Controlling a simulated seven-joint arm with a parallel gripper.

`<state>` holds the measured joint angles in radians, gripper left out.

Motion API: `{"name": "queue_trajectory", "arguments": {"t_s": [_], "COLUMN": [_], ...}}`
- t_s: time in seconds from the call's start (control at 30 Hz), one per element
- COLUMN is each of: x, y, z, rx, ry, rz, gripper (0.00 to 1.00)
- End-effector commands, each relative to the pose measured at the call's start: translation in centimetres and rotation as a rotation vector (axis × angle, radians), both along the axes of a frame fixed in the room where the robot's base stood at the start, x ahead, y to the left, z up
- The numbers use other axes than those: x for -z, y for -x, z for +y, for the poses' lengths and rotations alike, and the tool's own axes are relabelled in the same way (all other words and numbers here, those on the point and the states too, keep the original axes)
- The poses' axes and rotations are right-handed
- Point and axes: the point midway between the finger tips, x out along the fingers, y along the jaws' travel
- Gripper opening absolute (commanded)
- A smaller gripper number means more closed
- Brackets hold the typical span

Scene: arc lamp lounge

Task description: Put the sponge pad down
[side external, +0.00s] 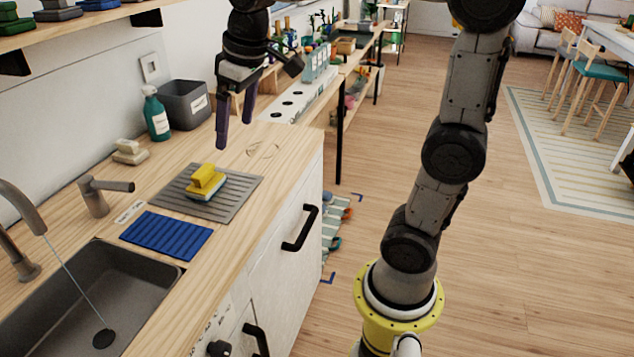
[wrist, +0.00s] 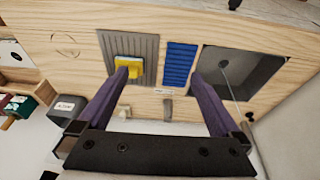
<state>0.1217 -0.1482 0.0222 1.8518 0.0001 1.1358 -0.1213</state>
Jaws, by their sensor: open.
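The sponge pad (side external: 207,184), with a yellow grip on top and a pale and teal lower part, rests on the grey ribbed mat (side external: 237,195) on the wooden counter. In the wrist view the sponge pad (wrist: 134,68) shows on the grey mat (wrist: 146,47), partly hidden behind my left finger. My gripper (side external: 236,132) is above the counter, beyond the mat and higher than the sponge pad. Its purple fingers are apart with nothing between them; the wrist view also shows my gripper (wrist: 160,80) open and empty.
A blue ribbed mat (side external: 166,239) lies between the grey mat and the sink (side external: 95,290), where water runs from a tap. A spray bottle (side external: 155,115), a grey bin (side external: 184,104) and a pale block (side external: 130,152) stand along the wall.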

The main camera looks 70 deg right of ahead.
Motion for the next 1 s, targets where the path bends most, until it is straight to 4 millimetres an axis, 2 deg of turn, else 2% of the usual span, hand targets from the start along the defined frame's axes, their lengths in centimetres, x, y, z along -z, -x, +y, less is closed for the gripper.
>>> {"name": "queue_trajectory", "arguments": {"t_s": [0.03, 0.2, 0.3, 0.4, 0.6, 0.93, 1.0], "x": [0.1, 2.0, 3.7, 5.3, 6.9, 7.0, 7.0], "y": [2.4, 9.2, 12.3, 14.5, 16.3, 16.4, 16.4], "z": [0.8, 2.7, 3.3, 3.7, 4.0, 4.0, 4.0], "rx": [-0.004, -0.007, -0.009, -0.01, -0.009, -0.009, -0.009], "ry": [-0.001, -0.01, -0.018, -0.025, -0.033, -0.033, -0.033], "rz": [-0.029, -0.116, -0.158, -0.189, -0.215, -0.214, -0.214], "gripper": [1.0, 1.0, 1.0, 1.0, 1.0, 1.0, 0.89]}}
